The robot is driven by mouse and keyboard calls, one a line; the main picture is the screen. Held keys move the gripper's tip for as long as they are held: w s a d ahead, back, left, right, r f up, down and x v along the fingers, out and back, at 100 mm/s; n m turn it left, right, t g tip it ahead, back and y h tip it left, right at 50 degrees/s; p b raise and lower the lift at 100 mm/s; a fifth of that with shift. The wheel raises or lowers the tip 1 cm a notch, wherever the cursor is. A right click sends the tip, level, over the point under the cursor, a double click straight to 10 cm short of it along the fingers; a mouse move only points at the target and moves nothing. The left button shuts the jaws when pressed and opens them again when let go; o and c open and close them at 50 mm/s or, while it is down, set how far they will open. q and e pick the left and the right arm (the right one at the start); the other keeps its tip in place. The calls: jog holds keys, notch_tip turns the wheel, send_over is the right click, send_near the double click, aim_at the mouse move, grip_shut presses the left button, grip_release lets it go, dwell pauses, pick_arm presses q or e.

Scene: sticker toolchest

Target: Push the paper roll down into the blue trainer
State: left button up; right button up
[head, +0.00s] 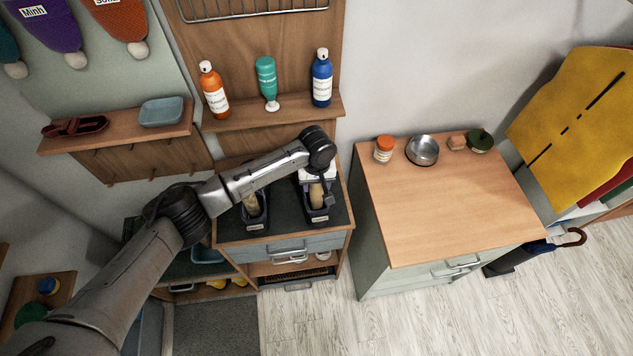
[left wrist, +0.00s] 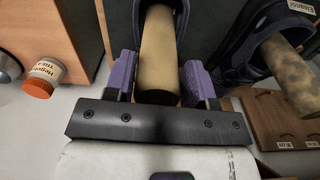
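Two dark blue-purple trainers stand side by side on the dark mat of the small cabinet. The right trainer (head: 317,216) holds a tan paper roll (head: 317,197), which stands out of its opening. My left gripper (head: 317,188) is over this trainer; in the left wrist view its purple fingers sit on both sides of the roll (left wrist: 160,55), closed against it with no clear gap. The roll's far end goes into the trainer's opening (left wrist: 181,12). The left trainer (head: 257,226) holds a blotched roll (left wrist: 291,75). My right gripper is not in view.
A wooden-topped cabinet (head: 440,205) stands to the right, with an orange-lidded jar (head: 384,149) and a metal bowl (head: 422,150). Several bottles stand on the wall shelf (head: 275,113) behind. The front of the wooden top is clear.

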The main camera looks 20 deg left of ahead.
pick_arm(q)
jog(key=o, duration=0.4)
jog(key=shift+r, duration=0.1)
notch_tip(320, 180, up, 14)
jog(key=b, duration=0.3)
jog(key=shift+f, duration=0.2)
dwell(0.5)
